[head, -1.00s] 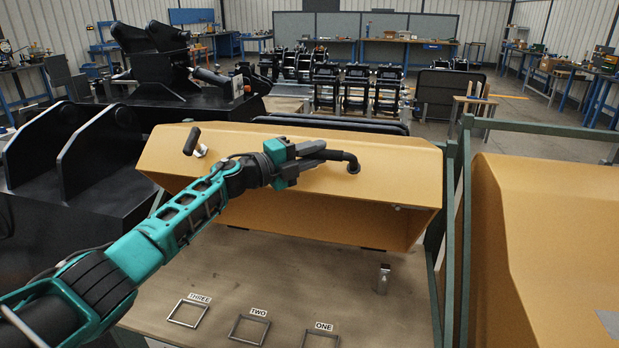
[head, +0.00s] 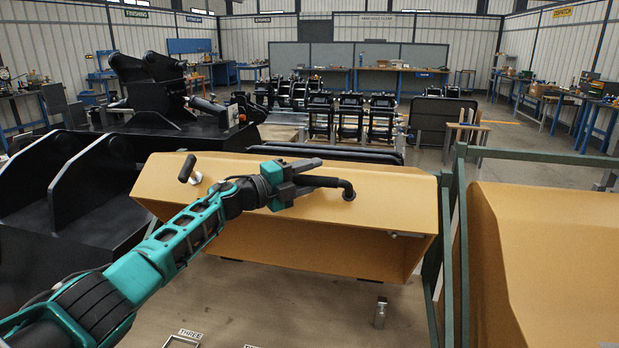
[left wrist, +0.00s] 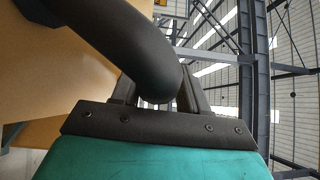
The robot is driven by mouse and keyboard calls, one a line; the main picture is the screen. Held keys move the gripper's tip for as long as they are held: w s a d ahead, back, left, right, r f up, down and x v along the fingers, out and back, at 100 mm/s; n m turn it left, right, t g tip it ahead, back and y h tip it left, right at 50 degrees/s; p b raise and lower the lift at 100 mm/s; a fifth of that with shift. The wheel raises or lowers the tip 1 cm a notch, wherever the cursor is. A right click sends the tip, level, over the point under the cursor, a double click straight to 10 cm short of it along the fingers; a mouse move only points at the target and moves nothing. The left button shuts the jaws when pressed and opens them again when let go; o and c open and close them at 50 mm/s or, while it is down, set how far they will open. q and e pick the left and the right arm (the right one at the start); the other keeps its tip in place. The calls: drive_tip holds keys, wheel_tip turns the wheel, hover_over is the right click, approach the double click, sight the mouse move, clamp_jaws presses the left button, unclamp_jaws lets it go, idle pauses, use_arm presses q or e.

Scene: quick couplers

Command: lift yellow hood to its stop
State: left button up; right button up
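The yellow hood (head: 290,240) spans the middle of the head view, a wide tan-yellow shell with a slanted upper face. A short black handle (head: 187,168) stands on its left part. A bent black handle (head: 346,188) is on its right part. My left gripper (head: 318,172) is at this right handle. In the left wrist view the handle (left wrist: 120,40) curves down between my left gripper's two dark fingers (left wrist: 160,98), which sit close on both sides. The gripper looks shut on it; the fingertips are partly hidden behind the tube. My right gripper is in no view.
A green frame (head: 455,230) stands at the hood's right end, with another yellow panel (head: 550,250) beyond it. Large black machine parts (head: 80,190) fill the left. A small metal latch piece (head: 380,312) is below the hood. Racks of couplers (head: 350,115) stand behind.

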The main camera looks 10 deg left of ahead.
use_arm(q)
drive_tip(key=shift+f, duration=0.15)
drive_tip(key=shift+s+a, duration=0.2)
drive_tip(key=shift+a, duration=0.1)
drive_tip(key=v, duration=1.2)
drive_tip(key=shift+s, duration=0.2)
drive_tip(key=s+d+f+n+t+y, duration=0.25)
drive_tip(key=s+f+n, duration=0.25)
drive_tip(key=f+n, duration=0.3)
drive_tip(key=s+d+f+n+t+y, duration=0.1)
drive_tip(key=s+d+f+n+y, duration=0.25)
drive_tip(key=s+f+n, duration=0.4)
drive_tip(key=s+a+f+n+g+y, duration=0.1)
drive_tip(key=s+f+n+g+y, duration=0.4)
drive_tip(key=s+f, duration=1.2)
drive_tip(key=s+n, duration=0.3)
drive_tip(key=n, duration=0.1)
drive_tip(key=shift+n+y, duration=0.3)
drive_tip(key=shift+n, duration=0.05)
